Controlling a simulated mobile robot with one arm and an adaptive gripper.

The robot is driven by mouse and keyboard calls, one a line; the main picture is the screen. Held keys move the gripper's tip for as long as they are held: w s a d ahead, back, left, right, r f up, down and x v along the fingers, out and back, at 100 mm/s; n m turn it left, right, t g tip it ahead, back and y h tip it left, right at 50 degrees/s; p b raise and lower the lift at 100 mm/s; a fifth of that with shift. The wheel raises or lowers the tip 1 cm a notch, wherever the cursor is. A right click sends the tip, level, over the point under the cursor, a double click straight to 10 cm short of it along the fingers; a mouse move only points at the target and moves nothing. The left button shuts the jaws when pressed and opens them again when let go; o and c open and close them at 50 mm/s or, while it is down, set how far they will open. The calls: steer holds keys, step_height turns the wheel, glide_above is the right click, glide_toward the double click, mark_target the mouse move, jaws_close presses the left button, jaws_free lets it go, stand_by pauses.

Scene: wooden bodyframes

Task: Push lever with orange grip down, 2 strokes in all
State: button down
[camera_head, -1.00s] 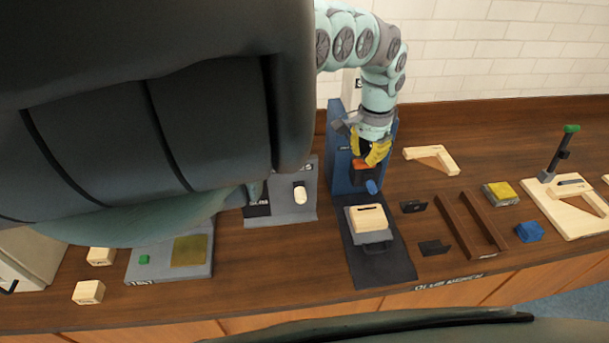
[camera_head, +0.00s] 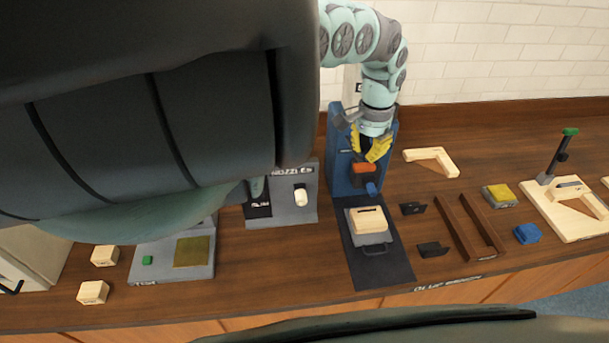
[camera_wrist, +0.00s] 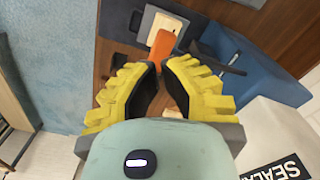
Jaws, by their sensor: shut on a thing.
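The lever's orange grip (camera_head: 362,168) shows in the head view in front of a blue upright station (camera_head: 340,178). The grip also shows in the wrist view (camera_wrist: 162,45), at the fingertips. My gripper (camera_head: 371,156) is right above the grip, its yellow fingers pointing down. In the wrist view, my gripper (camera_wrist: 160,70) has its fingers close together at the orange grip, with a narrow gap between them. The exact contact is hard to see. A blue knob (camera_head: 371,188) sits just below the grip.
A slotted wooden block (camera_head: 367,217) rests on a grey holder on a dark mat (camera_head: 385,270) before the station. A grey panel with a white knob (camera_head: 300,198) stands left. Brown rails (camera_head: 455,227) and black brackets (camera_head: 433,249) lie right. A wooden frame (camera_head: 430,160) lies behind them.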

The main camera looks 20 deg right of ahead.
mark_target(364, 164)
steer(key=shift+w+a, duration=0.15)
steer(key=shift+f+b, duration=3.6)
steer(key=shift+f, duration=0.45)
steer(key=shift+r, duration=0.15)
steer(key=shift+r+p, duration=1.95)
steer(key=shift+r, duration=0.45)
steer(key=shift+r+p, duration=1.1)
steer(key=shift+r, duration=0.45)
steer(key=shift+r+p, duration=1.7)
steer(key=shift+r, duration=0.8)
